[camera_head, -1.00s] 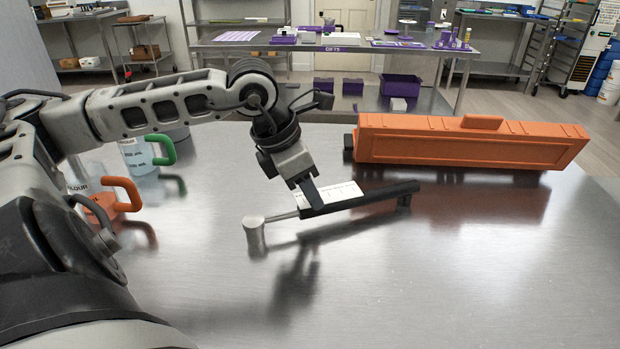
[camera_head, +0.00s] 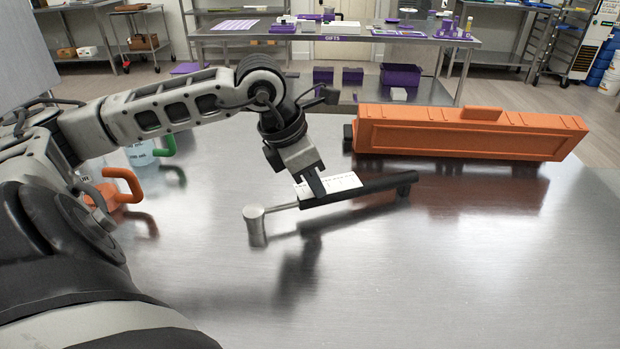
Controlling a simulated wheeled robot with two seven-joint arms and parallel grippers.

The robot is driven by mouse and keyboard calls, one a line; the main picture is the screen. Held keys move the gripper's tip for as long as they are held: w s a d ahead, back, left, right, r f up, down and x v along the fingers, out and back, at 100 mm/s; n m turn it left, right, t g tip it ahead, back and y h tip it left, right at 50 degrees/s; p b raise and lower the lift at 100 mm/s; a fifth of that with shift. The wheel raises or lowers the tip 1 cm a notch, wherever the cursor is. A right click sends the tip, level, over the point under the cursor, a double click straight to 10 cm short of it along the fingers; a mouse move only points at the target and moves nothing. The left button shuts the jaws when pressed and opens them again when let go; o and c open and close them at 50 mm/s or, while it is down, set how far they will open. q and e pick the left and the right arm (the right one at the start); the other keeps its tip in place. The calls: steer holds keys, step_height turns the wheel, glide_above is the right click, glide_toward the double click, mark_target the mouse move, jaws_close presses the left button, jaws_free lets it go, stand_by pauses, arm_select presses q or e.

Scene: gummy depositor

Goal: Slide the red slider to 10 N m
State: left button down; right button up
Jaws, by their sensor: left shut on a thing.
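A torque wrench (camera_head: 372,187) with a black handle, a thin silver shaft and a round silver head (camera_head: 255,227) lies at a slant across the middle of the metal table. A white scale plate (camera_head: 342,183) with small dark marks is on its handle; the numbers are too small to read. My left gripper (camera_head: 318,195) points down at the head end of the scale and is shut on a part of the wrench there. The red slider cannot be made out; the fingers cover that spot. My right gripper is not in view.
A long orange case (camera_head: 465,137) stands at the back of the table. Jugs with an orange handle (camera_head: 124,187) and a green handle (camera_head: 160,148) stand at the left, partly behind my left arm. The front and right of the table are clear.

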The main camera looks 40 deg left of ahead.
arm_select(q)
steer(key=shift+w+d, duration=0.1)
steer(key=c, duration=1.4)
jaws_free()
